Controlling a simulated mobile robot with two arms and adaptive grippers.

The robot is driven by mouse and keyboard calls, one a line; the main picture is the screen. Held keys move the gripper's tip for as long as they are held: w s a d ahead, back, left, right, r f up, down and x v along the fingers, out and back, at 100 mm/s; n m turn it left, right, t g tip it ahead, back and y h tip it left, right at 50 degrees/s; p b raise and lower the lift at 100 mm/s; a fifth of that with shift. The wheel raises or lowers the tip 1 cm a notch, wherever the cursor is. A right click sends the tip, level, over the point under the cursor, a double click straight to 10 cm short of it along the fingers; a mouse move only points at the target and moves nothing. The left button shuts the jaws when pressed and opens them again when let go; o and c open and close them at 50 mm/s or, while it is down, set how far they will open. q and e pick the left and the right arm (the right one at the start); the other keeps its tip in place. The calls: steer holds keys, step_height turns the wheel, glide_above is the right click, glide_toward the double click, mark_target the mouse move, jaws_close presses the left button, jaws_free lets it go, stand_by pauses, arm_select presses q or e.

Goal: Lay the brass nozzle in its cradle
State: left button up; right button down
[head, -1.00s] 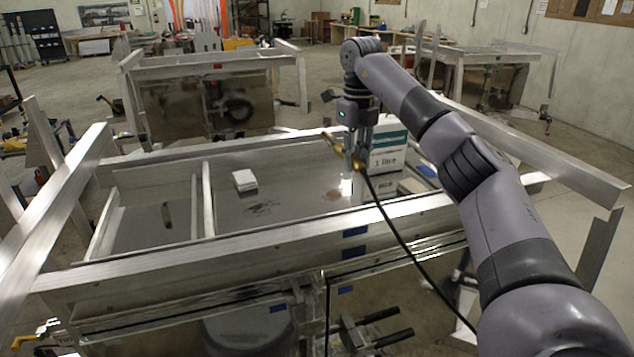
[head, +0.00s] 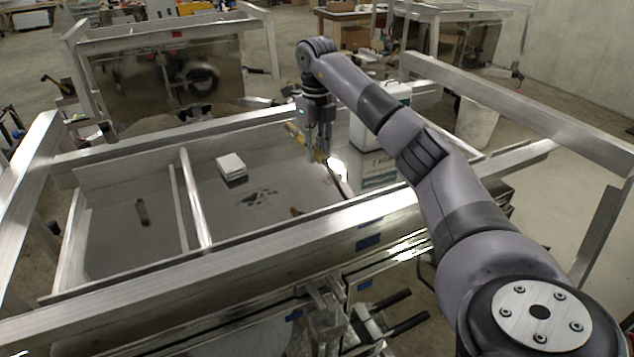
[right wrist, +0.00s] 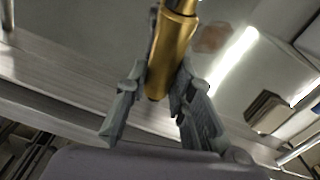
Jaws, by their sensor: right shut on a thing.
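The brass nozzle (head: 294,131) is in my right gripper (head: 318,154), above the bed of the near aluminium trailer. In the right wrist view the brass body (right wrist: 173,50) lies between the two grey fingers (right wrist: 160,105), which are shut on it. A dark hose (head: 340,183) runs from the nozzle down toward the near rail. I cannot make out the cradle for certain; a small brownish thing (head: 296,211) lies on the bed by the near rail. My left gripper is not in view.
A white block (head: 231,165) lies on the bed left of the gripper. A white container (head: 378,100) stands behind my right arm. A raised crossbar (head: 194,198) divides the bed at left. The near rail (head: 230,262) is in front. The bed between block and gripper is mostly clear.

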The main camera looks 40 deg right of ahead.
steer(key=p, duration=0.1)
glide_above(316, 193)
step_height(316, 193, down, 4)
steer(key=shift+w+f, duration=0.1)
steer(key=shift+f, duration=1.15)
step_height(316, 193, down, 3)
steer(key=shift+f+p, duration=0.1)
steer(key=shift+p, duration=0.75)
steer(key=shift+f, duration=0.3)
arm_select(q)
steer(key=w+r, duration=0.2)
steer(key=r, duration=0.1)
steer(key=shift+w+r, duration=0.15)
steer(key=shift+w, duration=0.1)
arm_select(e)
steer(key=c, duration=1.8)
jaws_free()
steer(key=shift+f, duration=0.1)
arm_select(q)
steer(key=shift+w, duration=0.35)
arm_select(e)
steer(key=o, duration=0.4)
